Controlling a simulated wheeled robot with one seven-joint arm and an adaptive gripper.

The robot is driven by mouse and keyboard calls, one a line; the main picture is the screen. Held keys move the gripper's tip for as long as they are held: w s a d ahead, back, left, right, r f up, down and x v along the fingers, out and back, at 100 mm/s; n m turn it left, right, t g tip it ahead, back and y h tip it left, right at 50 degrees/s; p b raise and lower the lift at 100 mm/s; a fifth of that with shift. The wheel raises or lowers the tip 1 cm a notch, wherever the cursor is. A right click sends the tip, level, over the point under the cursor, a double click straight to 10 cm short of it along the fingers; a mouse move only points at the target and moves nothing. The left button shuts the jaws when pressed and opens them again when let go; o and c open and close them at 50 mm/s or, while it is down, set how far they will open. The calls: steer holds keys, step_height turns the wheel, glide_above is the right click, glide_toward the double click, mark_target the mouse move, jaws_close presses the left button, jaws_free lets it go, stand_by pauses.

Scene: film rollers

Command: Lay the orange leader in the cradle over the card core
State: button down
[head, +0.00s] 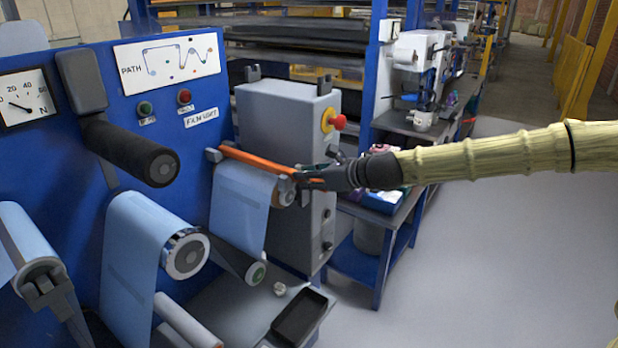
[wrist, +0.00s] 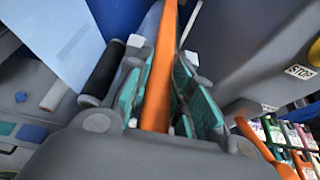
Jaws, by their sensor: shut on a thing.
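The orange leader (head: 255,162) is a long thin bar in the head view. It lies along the top of a roller draped with pale blue film (head: 240,205), beside the grey cabinet. A grey bracket (head: 213,155) stands at its far left end. A brownish round roller end (head: 284,192), perhaps the card core, shows below its right end. I cannot tell whether the leader touches the cradle. My gripper (head: 308,180) comes from the right and is shut on the leader's near end. In the wrist view the leader (wrist: 160,75) runs between the teal finger pads (wrist: 160,100).
A black roller (head: 130,150) and a larger film roll (head: 150,260) stand to the left on the blue panel. The grey cabinet (head: 285,130) with a red stop button (head: 339,122) is close behind my gripper. A black tray (head: 300,315) sits below. The floor at right is clear.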

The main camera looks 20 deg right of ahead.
mark_target(321, 180)
jaws_free()
stand_by(0.7)
steer(key=shift+s, duration=0.15)
stand_by(0.7)
steer(key=shift+f+p+v, duration=0.25)
steer(key=shift+p+v, duration=0.5)
steer(key=shift+v, duration=0.4)
steer(key=shift+s+d+r, duration=0.1)
steer(key=shift+s+d, duration=0.05)
steer(key=shift+d, duration=0.05)
steer(key=shift+p+v, duration=0.85)
steer(key=shift+v, duration=0.05)
steer(key=shift+s+d+f, duration=0.15)
steer(key=shift+s+f, duration=0.05)
steer(key=shift+s, duration=0.05)
steer(key=shift+d, duration=0.1)
